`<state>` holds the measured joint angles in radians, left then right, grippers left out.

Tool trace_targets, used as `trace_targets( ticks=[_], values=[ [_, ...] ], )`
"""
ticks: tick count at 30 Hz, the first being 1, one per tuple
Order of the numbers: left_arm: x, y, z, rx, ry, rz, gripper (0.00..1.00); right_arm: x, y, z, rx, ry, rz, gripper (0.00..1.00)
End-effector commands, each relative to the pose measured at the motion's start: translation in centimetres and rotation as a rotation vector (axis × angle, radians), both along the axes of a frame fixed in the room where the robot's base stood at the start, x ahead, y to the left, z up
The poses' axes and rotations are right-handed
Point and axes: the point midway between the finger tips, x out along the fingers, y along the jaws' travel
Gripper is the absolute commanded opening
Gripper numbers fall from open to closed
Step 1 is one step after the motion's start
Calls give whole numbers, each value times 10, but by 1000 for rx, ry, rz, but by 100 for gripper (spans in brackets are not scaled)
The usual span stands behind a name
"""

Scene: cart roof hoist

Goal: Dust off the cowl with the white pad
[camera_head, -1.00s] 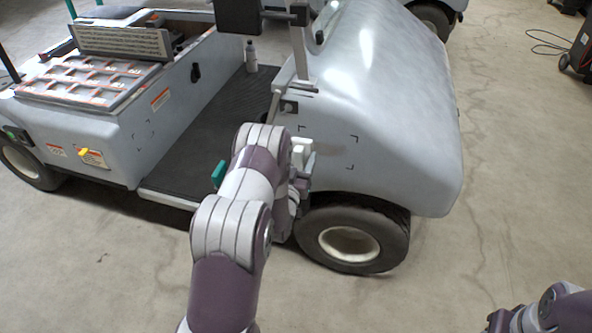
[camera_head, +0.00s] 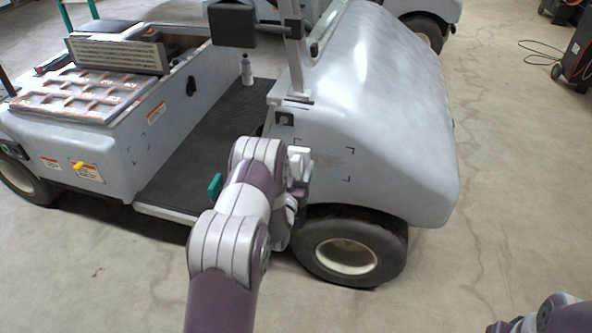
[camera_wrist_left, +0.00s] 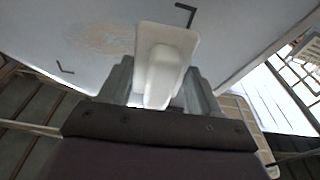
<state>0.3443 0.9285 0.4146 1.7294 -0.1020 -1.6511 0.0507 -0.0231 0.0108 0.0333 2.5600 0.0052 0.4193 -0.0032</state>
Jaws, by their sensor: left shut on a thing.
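The cowl (camera_head: 400,130) is the smooth pale grey front body of the cart. A faint brownish dust patch (camera_head: 328,160) lies on its side among dark corner marks, and it also shows in the left wrist view (camera_wrist_left: 100,38). My left gripper (camera_head: 297,178) is shut on the white pad (camera_head: 299,153), at the left side of the patch. In the left wrist view the pad (camera_wrist_left: 165,62) stands between the fingers, its broad face towards the cowl, right of the patch. I cannot tell whether it touches. My right gripper's fingers do not show; only part of that arm shows at the lower right.
The front wheel (camera_head: 347,248) is just below the cowl's side. An upright post (camera_head: 296,55) and the dark footwell floor (camera_head: 205,140) lie to the left. A bottle (camera_head: 247,70) stands in the footwell.

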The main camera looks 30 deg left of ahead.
Motion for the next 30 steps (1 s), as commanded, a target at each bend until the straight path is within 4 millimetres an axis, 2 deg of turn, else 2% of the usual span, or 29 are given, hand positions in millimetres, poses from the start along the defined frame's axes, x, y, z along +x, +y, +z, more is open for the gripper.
trace_targets(
  ticks=[20, 30],
  values=[
    [12, 2, 1, 1, -2, -1, 39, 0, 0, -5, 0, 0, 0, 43],
    [18, -33, 1, 0, -1, -2, 39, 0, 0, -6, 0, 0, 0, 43]
  ],
)
